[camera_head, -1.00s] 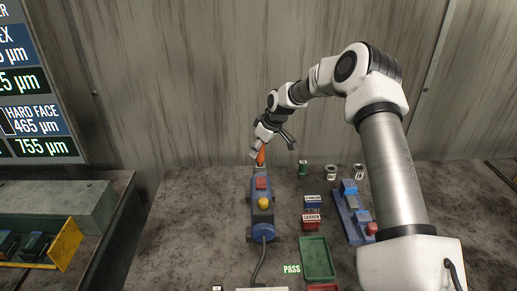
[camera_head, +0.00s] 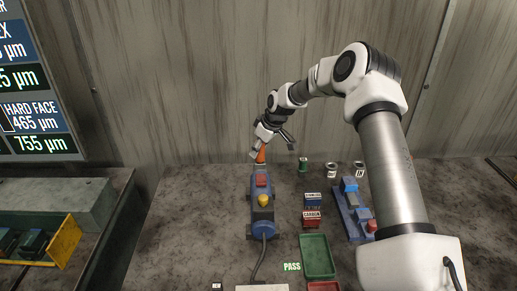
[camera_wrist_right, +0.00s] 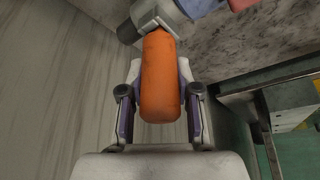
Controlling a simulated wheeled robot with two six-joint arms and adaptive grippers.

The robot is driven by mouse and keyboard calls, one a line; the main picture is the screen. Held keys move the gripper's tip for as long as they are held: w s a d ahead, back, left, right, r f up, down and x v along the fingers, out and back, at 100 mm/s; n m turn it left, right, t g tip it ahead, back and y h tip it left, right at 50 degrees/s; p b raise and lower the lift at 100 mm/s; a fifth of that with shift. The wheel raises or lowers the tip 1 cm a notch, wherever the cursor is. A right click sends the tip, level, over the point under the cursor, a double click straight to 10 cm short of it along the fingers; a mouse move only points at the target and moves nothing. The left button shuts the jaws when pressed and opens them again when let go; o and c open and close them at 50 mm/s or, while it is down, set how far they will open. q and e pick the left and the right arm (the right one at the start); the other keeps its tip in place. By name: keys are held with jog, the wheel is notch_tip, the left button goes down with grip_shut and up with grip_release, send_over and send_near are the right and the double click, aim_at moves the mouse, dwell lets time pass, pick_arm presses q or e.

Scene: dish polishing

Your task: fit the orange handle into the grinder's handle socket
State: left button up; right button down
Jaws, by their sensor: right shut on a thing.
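The orange handle (camera_head: 261,156) is upright at the far end of the blue grinder (camera_head: 263,216), which lies on the bench with a red block and a yellow knob on top. My right gripper (camera_head: 262,147) is shut on the handle. In the right wrist view the handle (camera_wrist_right: 161,75) sits between the two fingers, and its far end meets a grey part of the grinder (camera_wrist_right: 165,14). I cannot tell how deep it sits in the socket, as that joint is small and partly hidden. My left gripper is not in view.
A green tray (camera_head: 317,258) marked PASS lies right of the grinder's cord. Small blue and red boxes (camera_head: 312,218), a blue fixture (camera_head: 351,210) and several small cans (camera_head: 331,169) stand to the right. A wall rises behind the bench. Bare bench lies left of the grinder.

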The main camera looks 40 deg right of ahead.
jog(key=shift+f+b, duration=0.3)
jog(key=shift+f, duration=0.2)
jog(key=c, duration=0.7)
grip_release()
jog(key=shift+c, duration=0.2)
jog(key=v, duration=1.2)
